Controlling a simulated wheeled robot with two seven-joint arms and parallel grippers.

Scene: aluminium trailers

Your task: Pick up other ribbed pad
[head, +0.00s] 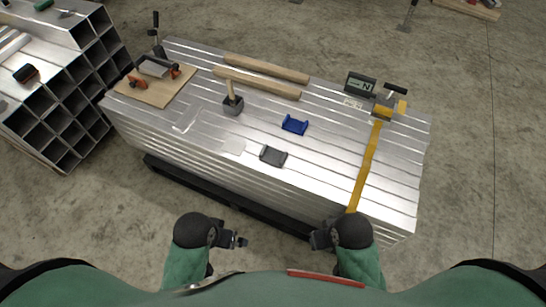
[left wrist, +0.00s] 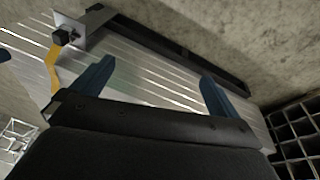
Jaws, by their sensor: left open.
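Two small channel-shaped pads lie on the ribbed aluminium stack (head: 330,165). One is blue (head: 295,125), near the middle. The other is dark grey (head: 273,156), nearer the front edge. Ribs on them are too small to make out. My left gripper (head: 240,241) is in front of the stack, apart from both pads. In the left wrist view, its two fingers (left wrist: 155,80) are spread with nothing between them. My right gripper (head: 318,240) is also in front of the stack, and its jaws are too small to read. Neither pad can be made out in the left wrist view.
On the stack are a mallet (head: 233,103), two wooden bars (head: 265,68), a board with a clamped tool (head: 155,85), a digital meter (head: 360,85) and a yellow strap (head: 366,165). Square tubes (head: 60,110) stand at the left. Concrete floor is clear at the right.

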